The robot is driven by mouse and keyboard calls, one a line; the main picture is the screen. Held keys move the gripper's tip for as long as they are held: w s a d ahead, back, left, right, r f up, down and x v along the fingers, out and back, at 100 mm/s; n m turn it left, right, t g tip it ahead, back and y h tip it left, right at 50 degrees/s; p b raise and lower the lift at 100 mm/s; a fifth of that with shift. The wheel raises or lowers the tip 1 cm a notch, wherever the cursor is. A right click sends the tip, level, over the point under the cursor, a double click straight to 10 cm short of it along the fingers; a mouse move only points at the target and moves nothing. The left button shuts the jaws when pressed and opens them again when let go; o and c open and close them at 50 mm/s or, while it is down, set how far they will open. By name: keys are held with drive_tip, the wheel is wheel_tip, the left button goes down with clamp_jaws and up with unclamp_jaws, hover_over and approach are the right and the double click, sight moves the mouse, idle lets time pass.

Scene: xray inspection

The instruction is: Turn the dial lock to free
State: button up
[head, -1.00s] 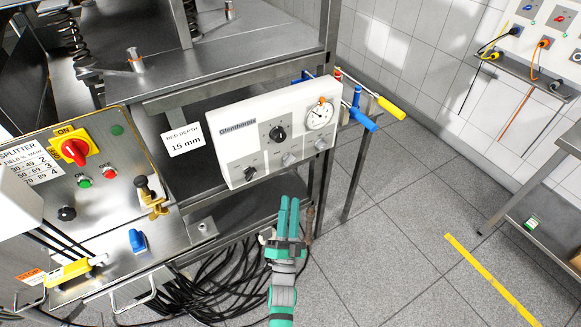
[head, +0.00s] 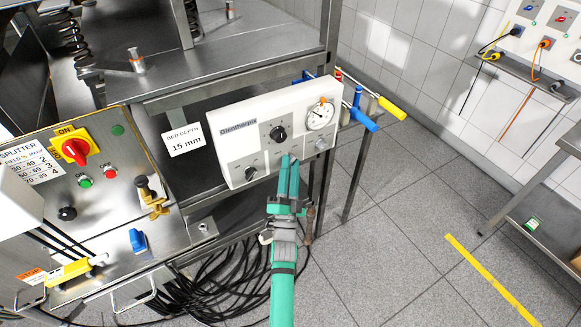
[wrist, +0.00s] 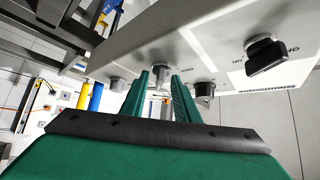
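The white control panel (head: 240,150) marked Glenthorpix carries a round dial gauge (head: 320,114) with an orange piece at its top edge. Below the gauge is a small silver knob (head: 321,145). A black knob (head: 278,133) sits mid-panel and another black knob (head: 251,173) lower left. I cannot read which control is the dial lock. My gripper (head: 290,160) is just in front of the panel's lower middle, hiding another silver knob there. In the wrist view my gripper's fingers (wrist: 173,82) are apart, with a silver knob (wrist: 160,76) seen between them; contact is unclear.
The splitter console (head: 110,190) with a red rotary switch stands left. Blue and yellow handles (head: 375,112) stick out right of the panel. Black cables (head: 225,285) hang below. Open floor lies to the right.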

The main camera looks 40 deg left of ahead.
clamp_jaws()
